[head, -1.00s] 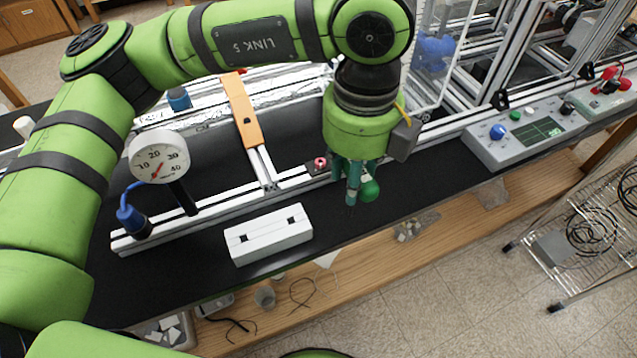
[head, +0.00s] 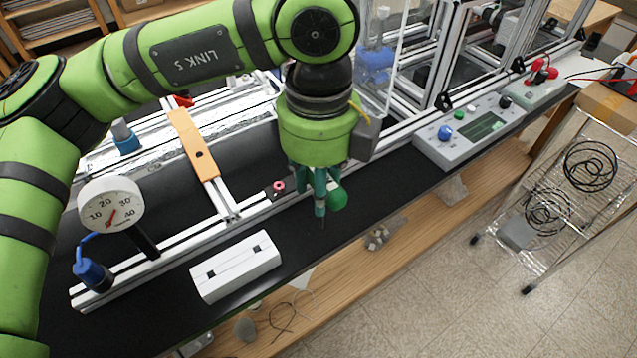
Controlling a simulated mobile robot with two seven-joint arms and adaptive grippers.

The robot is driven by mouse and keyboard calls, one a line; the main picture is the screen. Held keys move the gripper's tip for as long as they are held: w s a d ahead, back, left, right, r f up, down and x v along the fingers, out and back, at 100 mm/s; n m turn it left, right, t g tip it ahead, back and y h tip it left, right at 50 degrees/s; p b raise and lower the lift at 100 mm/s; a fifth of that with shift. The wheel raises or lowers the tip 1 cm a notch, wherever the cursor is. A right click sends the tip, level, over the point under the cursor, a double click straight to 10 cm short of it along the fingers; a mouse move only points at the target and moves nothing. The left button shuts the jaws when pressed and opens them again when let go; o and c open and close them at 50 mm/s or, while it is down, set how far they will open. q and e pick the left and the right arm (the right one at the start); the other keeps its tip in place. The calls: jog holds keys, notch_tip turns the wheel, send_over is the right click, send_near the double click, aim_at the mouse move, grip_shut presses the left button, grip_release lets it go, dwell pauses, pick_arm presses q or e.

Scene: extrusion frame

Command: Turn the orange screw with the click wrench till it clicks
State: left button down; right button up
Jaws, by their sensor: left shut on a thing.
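My left gripper (head: 320,205) hangs over the black bench top near its front edge, fingers pointing down. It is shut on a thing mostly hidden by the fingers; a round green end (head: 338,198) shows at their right. This looks like the click wrench, but its shape is not clear. No orange screw can be made out. An orange bar (head: 190,140) with a dark round spot lies across the aluminium rails, left of the gripper. A small red-pink ring (head: 279,187) sits on a dark block just left of the fingers, apart from them. My right gripper is out of view.
A white block (head: 235,266) with two dark slots lies at the front edge. A dial gauge (head: 110,205) and a blue-capped part (head: 92,274) stand at the left. A grey control box (head: 470,130) is at right. Bench between gripper and box is mostly clear.

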pick_arm(q)
jog(key=shift+r+p, duration=0.85)
jog(key=shift+r, duration=1.55)
